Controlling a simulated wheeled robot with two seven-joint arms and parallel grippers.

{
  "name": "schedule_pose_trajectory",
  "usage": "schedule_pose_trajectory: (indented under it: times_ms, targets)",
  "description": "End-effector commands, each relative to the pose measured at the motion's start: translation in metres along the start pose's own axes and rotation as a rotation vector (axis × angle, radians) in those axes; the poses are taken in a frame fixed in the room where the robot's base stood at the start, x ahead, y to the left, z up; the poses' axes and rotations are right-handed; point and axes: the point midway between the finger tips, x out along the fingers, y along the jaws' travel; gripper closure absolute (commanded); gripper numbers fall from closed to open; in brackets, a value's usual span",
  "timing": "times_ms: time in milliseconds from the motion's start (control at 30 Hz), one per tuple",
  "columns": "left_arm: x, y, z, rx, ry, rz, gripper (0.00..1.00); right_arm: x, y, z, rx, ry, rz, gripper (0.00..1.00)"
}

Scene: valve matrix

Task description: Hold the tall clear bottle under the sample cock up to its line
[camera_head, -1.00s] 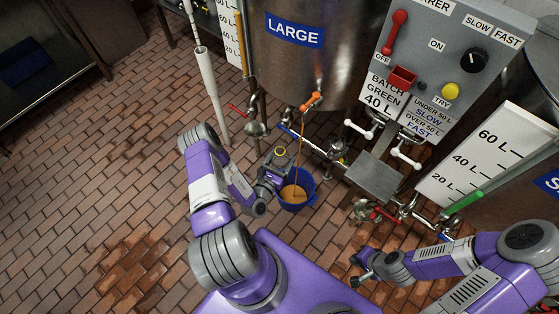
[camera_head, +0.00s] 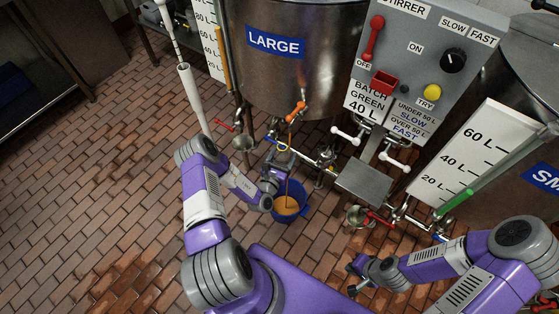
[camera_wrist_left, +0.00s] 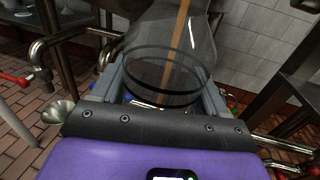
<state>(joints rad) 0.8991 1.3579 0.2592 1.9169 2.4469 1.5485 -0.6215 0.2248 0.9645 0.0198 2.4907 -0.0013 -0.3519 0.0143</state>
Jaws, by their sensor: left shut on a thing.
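My left gripper (camera_wrist_left: 160,88) is shut on the tall clear bottle (camera_wrist_left: 150,62), with a finger on each side of it. Dark rings run around the bottle. In the left wrist view an orange-brown stream shows through the glass; I cannot tell whether it falls inside or behind it. No liquid level is clear. In the head view the orange sample cock (camera_head: 296,111) on the LARGE tank is running, and my left gripper (camera_head: 271,180) is beside the stream below it. The bottle is hard to make out there. My right gripper (camera_head: 356,277) looks open and empty.
A blue bucket (camera_head: 303,209) with orange-brown liquid stands on the tiles under the cock. The stirrer panel (camera_head: 405,60) and a grey plate (camera_head: 364,184) are to the right. Pipes and valves run below the tank. The brick floor at left is clear.

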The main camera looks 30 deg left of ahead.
Motion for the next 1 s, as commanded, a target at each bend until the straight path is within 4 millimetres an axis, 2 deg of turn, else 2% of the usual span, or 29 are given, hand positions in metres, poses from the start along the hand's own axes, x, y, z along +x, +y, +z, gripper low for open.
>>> schedule_pose_trajectory:
  times_ms: [500, 1000]
  targets:
    - [0.038, -0.009, 0.0, 0.001, -0.001, 0.0, 0.56, 0.007, 0.003, 0.0, 0.0, 0.0, 0.0, 1.0]
    - [0.047, -0.011, 0.0, 0.0, 0.0, 0.0, 0.56, 0.008, 0.003, 0.0, 0.0, 0.0, 0.0, 1.0]
